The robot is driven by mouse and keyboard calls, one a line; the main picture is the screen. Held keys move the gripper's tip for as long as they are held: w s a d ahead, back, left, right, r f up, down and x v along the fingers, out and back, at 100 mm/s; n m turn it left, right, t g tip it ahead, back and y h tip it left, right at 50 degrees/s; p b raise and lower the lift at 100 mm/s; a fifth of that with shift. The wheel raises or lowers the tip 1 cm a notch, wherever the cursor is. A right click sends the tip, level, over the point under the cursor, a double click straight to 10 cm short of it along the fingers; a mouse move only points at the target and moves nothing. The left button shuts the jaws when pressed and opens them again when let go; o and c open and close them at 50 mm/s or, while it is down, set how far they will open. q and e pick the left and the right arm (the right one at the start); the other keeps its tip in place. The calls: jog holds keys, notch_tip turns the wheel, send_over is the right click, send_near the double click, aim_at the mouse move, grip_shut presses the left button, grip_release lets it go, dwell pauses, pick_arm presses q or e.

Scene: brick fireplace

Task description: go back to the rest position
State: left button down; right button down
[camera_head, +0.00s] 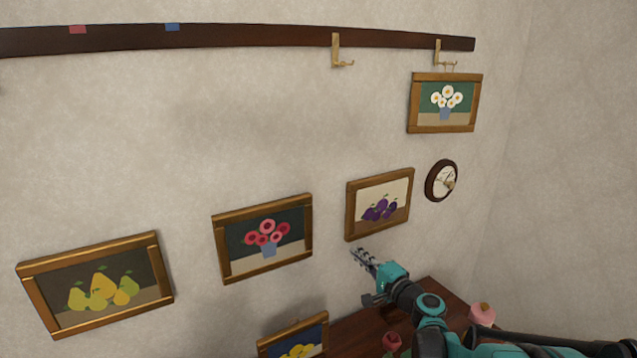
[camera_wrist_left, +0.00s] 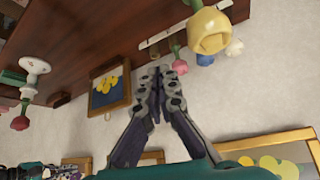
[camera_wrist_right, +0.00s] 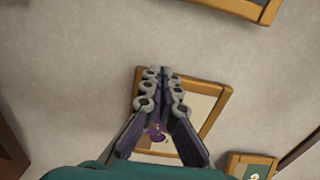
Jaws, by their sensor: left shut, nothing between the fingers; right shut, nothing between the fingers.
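My right gripper (camera_head: 358,255) is shut and empty in the head view, in front of the wall just below the plum picture (camera_head: 380,203). In the right wrist view its fingers (camera_wrist_right: 161,73) are together, with the plum picture partly hidden behind them. My left gripper is outside the head view. That view appears upside down.
A dark wooden rail (camera_head: 250,37) with brass hooks (camera_head: 337,52) runs along the wall. Pear (camera_head: 150,240) and pink flower (camera_head: 305,205) pictures hang left. A wooden surface (camera_head: 340,335) lies below.

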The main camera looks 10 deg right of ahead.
jog(key=s+a+f+n+g, duration=0.3)
jog(key=s+a+n+g, duration=0.35)
jog(key=s+a, duration=0.6)
jog(key=s+d+f+n+g+h, duration=0.1)
jog(key=s+d+f+n+h, duration=0.2)
jog(key=s, duration=0.8)
jog(key=s+d+f+n+g+h+b, duration=0.1)
jog(key=s+d+f+n+g+h, duration=0.1)
jog(key=s+f, duration=0.4)
jog(key=s+n+h, duration=0.1)
jog(key=s+n, duration=0.1)
jog(key=s, duration=0.3)
jog(key=shift+d+f, duration=0.25)
jog(key=shift+d, duration=0.15)
jog(key=shift+s, duration=0.1)
